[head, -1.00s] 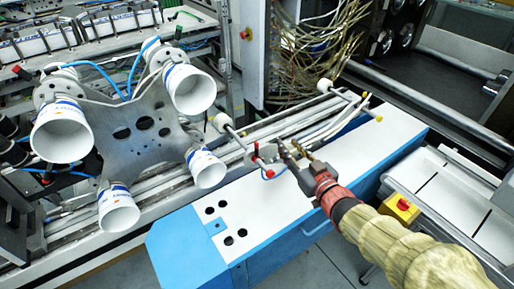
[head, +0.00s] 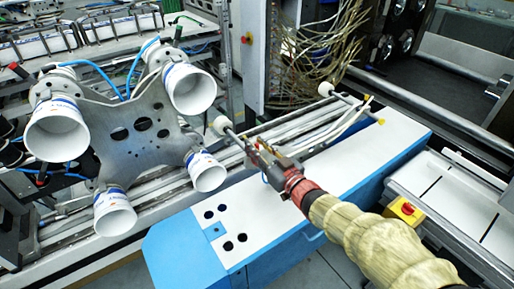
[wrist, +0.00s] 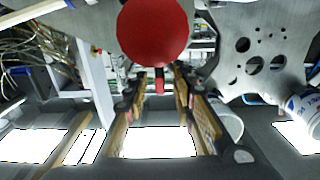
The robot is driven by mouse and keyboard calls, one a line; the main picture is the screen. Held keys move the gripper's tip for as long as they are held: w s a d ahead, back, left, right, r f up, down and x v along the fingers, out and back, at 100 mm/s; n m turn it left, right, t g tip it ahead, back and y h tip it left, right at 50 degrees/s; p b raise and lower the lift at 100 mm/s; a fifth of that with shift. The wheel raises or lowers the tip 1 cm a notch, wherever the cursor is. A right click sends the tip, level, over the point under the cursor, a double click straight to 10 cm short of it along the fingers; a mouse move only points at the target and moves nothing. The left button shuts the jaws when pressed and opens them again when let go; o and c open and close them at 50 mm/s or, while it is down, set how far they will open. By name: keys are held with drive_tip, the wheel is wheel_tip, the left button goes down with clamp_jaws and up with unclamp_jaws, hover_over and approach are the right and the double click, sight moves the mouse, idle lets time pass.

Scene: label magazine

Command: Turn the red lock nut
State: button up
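A large red round part (wrist: 153,30), which looks like the red lock nut, fills the top middle of the wrist view. A smaller red piece (wrist: 159,82) shows below it, between my fingers. My gripper (wrist: 168,72) has its two fingers apart, one on each side of this small piece; I cannot tell whether they touch it. In the head view my gripper (head: 254,151) reaches over the far edge of the white-topped blue cabinet. A bit of red (head: 250,142) shows at its fingertips, and my gripper hides most of the nut.
A grey plate (head: 140,125) with several white cups stands at the left. Metal rails (head: 220,165) run behind the blue cabinet (head: 185,250), whose white top is mostly clear. Loose wires (head: 310,50) hang at the back. A yellow box with a red button (head: 406,210) is at the right.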

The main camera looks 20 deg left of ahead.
drive_tip(key=c, duration=0.3)
clamp_jaws()
idle(0.7)
